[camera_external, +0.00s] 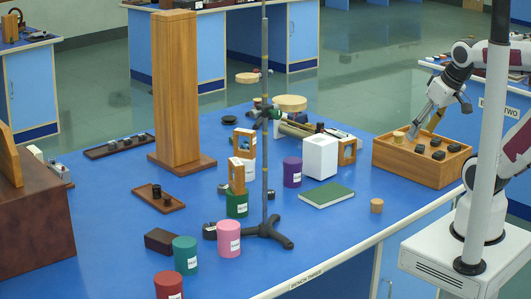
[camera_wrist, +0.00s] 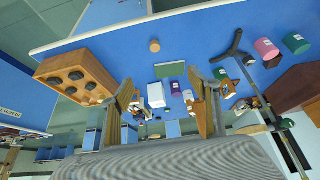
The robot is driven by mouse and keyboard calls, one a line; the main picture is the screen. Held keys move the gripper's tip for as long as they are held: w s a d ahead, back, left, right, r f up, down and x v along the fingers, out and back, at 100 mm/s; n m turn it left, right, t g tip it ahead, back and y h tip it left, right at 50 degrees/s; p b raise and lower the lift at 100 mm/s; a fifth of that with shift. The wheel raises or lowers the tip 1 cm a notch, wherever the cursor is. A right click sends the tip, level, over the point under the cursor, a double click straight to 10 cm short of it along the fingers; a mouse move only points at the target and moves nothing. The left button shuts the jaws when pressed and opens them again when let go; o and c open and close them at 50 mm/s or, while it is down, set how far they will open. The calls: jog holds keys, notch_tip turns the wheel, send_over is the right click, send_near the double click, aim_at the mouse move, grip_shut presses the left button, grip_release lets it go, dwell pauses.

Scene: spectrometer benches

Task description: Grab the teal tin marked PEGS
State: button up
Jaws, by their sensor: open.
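The teal tin (camera_external: 184,252) stands upright near the front left of the blue bench, with a white label too small to read surely. It also shows at the upper right of the wrist view (camera_wrist: 296,42). My gripper (camera_external: 424,130) is open and empty at the bench's right end, over or just behind the wooden block with dark knobs (camera_external: 408,166). In the wrist view its two fingers (camera_wrist: 164,95) are spread wide with no tin between them. The tin is well apart from my gripper, far to the left.
A red tin (camera_external: 168,286), a pink tin (camera_external: 229,238) and a dark brown block (camera_external: 160,241) stand close around the teal tin. A tall stand rod (camera_external: 265,170) with a dark tripod foot, a green tin (camera_external: 237,205) and a white box (camera_external: 320,157) lie between it and my gripper.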

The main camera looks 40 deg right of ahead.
jog(key=shift+w, duration=0.15)
jog(key=w+a+n, duration=0.3)
jog(key=w+a, duration=0.3)
jog(key=w, duration=0.2)
jog(key=n+t+y, duration=0.4)
jog(key=n+y, duration=0.3)
jog(key=y, duration=0.3)
send_over(185, 256)
jog(key=d, duration=0.5)
notch_tip(185, 256, down, 19)
jog(key=shift+s+r, duration=0.2)
jog(key=shift+s, duration=0.1)
jog(key=shift+d+g, duration=0.1)
jog(key=shift+g, duration=0.2)
jog(key=shift+f, duration=2.9)
